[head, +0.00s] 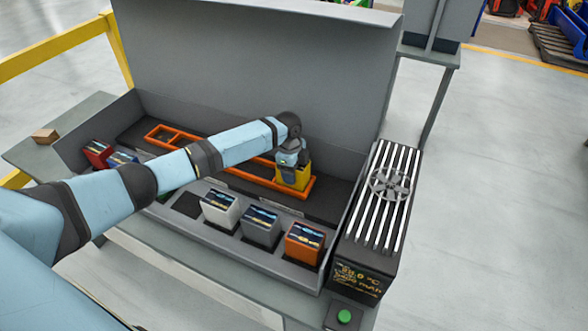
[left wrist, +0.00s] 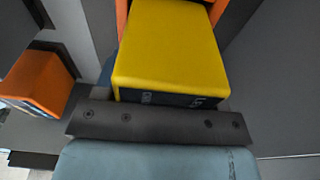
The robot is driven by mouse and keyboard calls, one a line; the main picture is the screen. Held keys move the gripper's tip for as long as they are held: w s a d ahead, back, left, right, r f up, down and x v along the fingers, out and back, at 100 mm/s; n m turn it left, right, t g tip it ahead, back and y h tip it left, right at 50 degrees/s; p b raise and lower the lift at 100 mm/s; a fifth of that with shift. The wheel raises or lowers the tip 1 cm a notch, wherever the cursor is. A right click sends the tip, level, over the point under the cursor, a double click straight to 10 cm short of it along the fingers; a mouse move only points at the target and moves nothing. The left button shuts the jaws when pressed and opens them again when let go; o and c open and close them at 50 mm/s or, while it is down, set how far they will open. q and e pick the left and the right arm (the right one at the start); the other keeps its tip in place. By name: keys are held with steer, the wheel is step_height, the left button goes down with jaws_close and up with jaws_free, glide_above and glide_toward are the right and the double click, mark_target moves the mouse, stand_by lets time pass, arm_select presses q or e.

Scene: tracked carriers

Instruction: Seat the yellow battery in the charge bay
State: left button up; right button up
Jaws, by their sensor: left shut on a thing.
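My left gripper (head: 291,160) is shut on the yellow battery (head: 293,178), which hangs upright below it. The battery is at the right end of a long orange frame (head: 308,188). It appears within or just over the end compartment; I cannot tell whether it rests on the floor there. In the left wrist view the yellow battery (left wrist: 168,45) fills the middle, beyond the dark gripper bar (left wrist: 155,122), with orange frame (left wrist: 220,10) showing behind it. No label marks the charge bay. My right gripper is not in view.
In front stand a white battery (head: 221,208), a grey battery (head: 260,225) and an orange battery (head: 304,243), with an empty dark slot (head: 187,205) to their left. Red (head: 97,153) and blue (head: 122,160) ones stand far left. A finned box (head: 383,200) bounds the right; a grey panel (head: 260,70) rises behind.

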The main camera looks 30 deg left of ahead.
arm_select(q)
steer(key=o, duration=1.5)
steer(key=shift+o, duration=0.2)
steer(key=shift+s, duration=0.1)
step_height(320, 180, up, 14)
steer(key=a+b, duration=0.1)
steer(key=shift+a, duration=0.3)
steer(key=shift+f, duration=0.15)
